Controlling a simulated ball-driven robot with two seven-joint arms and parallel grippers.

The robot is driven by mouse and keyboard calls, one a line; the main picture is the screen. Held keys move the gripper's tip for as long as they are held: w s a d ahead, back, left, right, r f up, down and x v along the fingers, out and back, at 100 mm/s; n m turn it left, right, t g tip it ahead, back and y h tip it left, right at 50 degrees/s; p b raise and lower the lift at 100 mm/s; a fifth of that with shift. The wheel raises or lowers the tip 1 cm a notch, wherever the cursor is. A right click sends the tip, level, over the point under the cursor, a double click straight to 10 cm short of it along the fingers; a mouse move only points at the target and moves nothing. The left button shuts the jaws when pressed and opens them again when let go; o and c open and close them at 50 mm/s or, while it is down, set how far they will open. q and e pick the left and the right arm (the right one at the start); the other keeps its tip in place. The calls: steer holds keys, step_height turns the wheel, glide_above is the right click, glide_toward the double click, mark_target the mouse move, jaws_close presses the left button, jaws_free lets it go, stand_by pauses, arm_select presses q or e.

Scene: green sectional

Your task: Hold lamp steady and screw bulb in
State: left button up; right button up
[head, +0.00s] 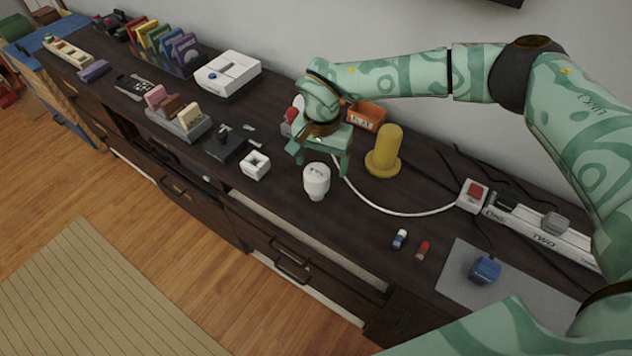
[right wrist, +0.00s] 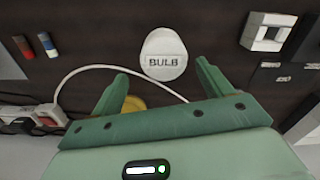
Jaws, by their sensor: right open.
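A white bulb (head: 316,180) marked BULB stands on the dark cabinet top, its narrower end down. It also shows in the right wrist view (right wrist: 164,56), just beyond and between the fingertips. My right gripper (head: 322,166) is open and empty, behind the bulb in the head view, its fingers spread to either side. It also shows in the right wrist view (right wrist: 162,78). A white cord (head: 390,212) runs from behind the gripper to a red-switched box. The lamp cannot be made out; the gripper hides the cord's far end. My left gripper is not in view.
A yellow knobbed piece (head: 387,150) and an orange box (head: 364,114) stand right of the gripper. A white square frame (head: 255,165) lies left of the bulb. The red switch box (head: 472,195) sits beside a power strip (head: 545,238). The cabinet's front edge is near the bulb.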

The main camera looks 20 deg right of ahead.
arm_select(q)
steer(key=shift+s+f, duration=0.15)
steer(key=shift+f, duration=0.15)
arm_select(e)
steer(key=shift+f, duration=1.1)
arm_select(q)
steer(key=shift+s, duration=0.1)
arm_select(e)
steer(key=shift+f, duration=0.1)
steer(key=f, duration=0.1)
steer(key=f+b, duration=0.1)
steer(key=f, duration=0.1)
steer(key=a+f+b, duration=0.1)
steer(key=f, duration=0.1)
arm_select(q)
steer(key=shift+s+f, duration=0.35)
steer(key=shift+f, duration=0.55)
arm_select(e)
steer(key=c, duration=1.1)
